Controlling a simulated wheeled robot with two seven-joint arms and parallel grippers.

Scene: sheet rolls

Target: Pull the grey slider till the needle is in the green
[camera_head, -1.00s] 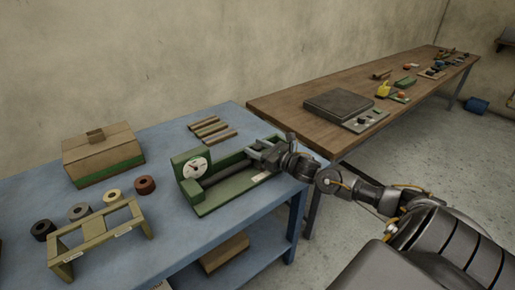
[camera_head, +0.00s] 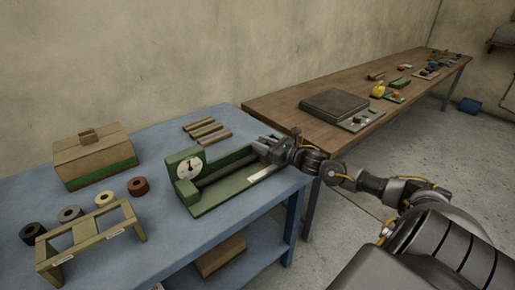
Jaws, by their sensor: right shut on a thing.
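A green tester with a round white dial (camera_head: 188,168) stands on the blue table. A dark rod (camera_head: 226,166) runs from the dial side to the right along its green base (camera_head: 208,201). The needle points roughly upward on the dial. The picture is too small to tell whether it lies in the green. My right gripper (camera_head: 267,148) is at the right end of the rod, shut on the grey slider, which it mostly hides. My left gripper is not in view.
On the blue table (camera_head: 150,255) are a cardboard box (camera_head: 92,153), several rolls (camera_head: 104,199), a wooden stand (camera_head: 92,240) and several tubes (camera_head: 207,130) behind the tester. A brown table (camera_head: 285,110) with a dark flat plate adjoins at the right.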

